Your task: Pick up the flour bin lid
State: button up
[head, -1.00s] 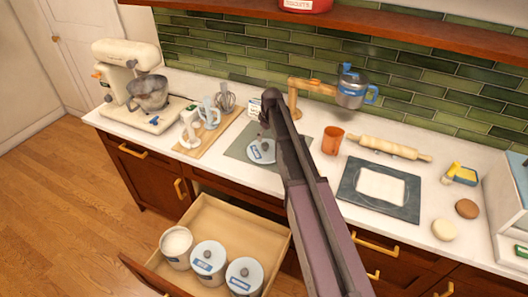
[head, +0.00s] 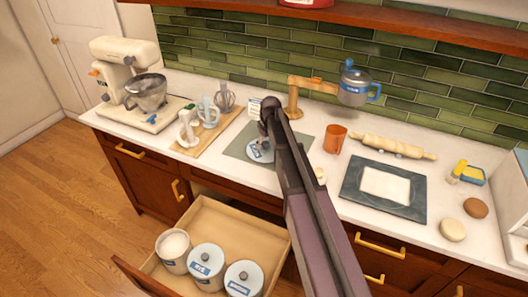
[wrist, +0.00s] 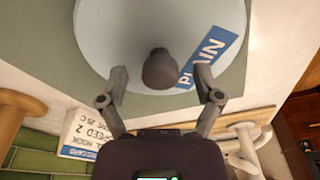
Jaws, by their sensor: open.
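The flour bin lid is a pale round disc (wrist: 110,45) with a dark knob (wrist: 160,70) and a blue label reading "PLAIN". It lies on a grey-green mat on the counter, and in the head view the lid (head: 258,154) is partly covered by my arm. My gripper (wrist: 160,78) is open over the lid, with one finger on each side of the knob and gaps visible between. In the head view my gripper is mostly hidden at the arm's end. An open bin of white contents (head: 173,246) stands in the pulled-out drawer.
Two lidded bins (head: 207,262) (head: 243,278) share the drawer (head: 228,215). A small card (wrist: 82,135) and wooden stand (head: 293,95) are close behind the mat. An orange cup (head: 334,139) is to the right; whisk tools (head: 208,112) on a board are left.

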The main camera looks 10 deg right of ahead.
aim_at(264, 142)
dwell(0.4)
grip_shut()
jog(key=shift+r, duration=0.2)
notch_tip(264, 142, up, 3)
jog(key=p, duration=0.3)
jog(key=s, duration=0.5)
jog(key=s+a+r+p, duration=0.1)
jog(key=s, duration=0.4)
jog(key=s+p, duration=0.1)
jog(key=s, duration=0.5)
jog(key=shift+a+r, duration=0.25)
jog(key=shift+r, duration=0.05)
